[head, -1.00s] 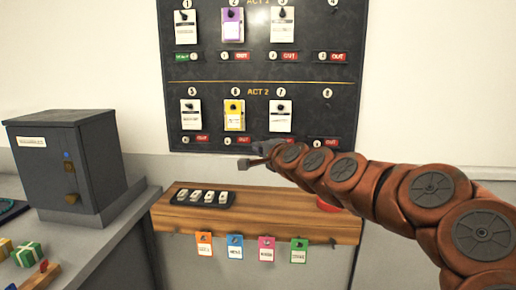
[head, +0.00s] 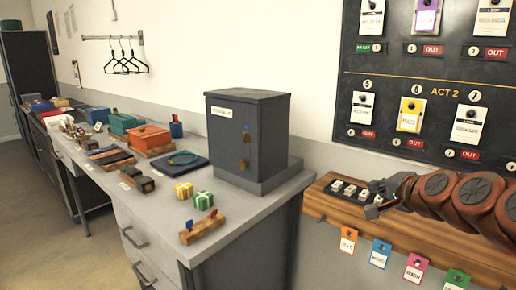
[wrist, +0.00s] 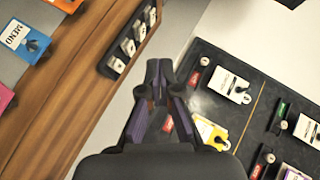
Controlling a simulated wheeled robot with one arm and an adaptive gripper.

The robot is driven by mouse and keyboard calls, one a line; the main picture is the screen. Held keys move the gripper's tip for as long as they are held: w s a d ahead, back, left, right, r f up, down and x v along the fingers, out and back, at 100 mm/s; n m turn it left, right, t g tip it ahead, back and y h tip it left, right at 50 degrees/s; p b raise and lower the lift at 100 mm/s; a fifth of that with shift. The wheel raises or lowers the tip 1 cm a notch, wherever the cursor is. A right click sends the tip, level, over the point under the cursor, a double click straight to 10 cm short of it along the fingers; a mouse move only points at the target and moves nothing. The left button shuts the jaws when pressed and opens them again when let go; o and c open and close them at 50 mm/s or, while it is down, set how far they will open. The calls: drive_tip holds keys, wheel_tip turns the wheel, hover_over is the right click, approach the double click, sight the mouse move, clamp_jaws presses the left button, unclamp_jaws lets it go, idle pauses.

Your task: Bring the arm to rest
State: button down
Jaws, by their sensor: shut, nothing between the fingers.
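My gripper (head: 375,206) is at the right in the head view, at the end of my reddish-brown arm, in front of the wooden shelf (head: 473,248). In the wrist view my gripper (wrist: 159,68) points up the picture with its fingertips together and nothing between them. The shelf (wrist: 92,88) lies to its left there, and the black tag board (wrist: 262,95) to its right. My arm hides part of the shelf in the head view.
A grey cabinet (head: 225,150) stands on a long grey counter (head: 250,212) with small boxes and trays. Coloured tags, one blue (head: 380,254), hang from the shelf front. White and yellow tags (head: 410,115) hang on the board. Floor (head: 60,245) is clear at left.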

drive_tip(key=s+a+f+n+g+y, duration=0.2)
drive_tip(key=s+a+f+n+g, duration=0.5)
drive_tip(key=s+a+f, duration=0.5)
drive_tip(key=s+f+n+g+h, duration=0.1)
drive_tip(key=s+f+n+g, duration=0.2)
drive_tip(key=s, duration=0.7)
drive_tip(key=s+f+n+g+h, duration=0.15)
drive_tip(key=s+f+g, duration=0.35)
drive_tip(key=s, duration=0.5)
drive_tip(key=s+d+g+h+p, duration=0.1)
drive_tip(key=s+d, duration=0.1)
drive_tip(key=s, duration=0.4)
wheel_tip(320, 180, up, 14)
drive_tip(key=t+p, duration=0.1)
drive_tip(key=p, duration=1.2)
drive_tip(key=shift+w+a, duration=0.3)
drive_tip(key=shift+w, duration=0.15)
drive_tip(key=shift+n, duration=0.25)
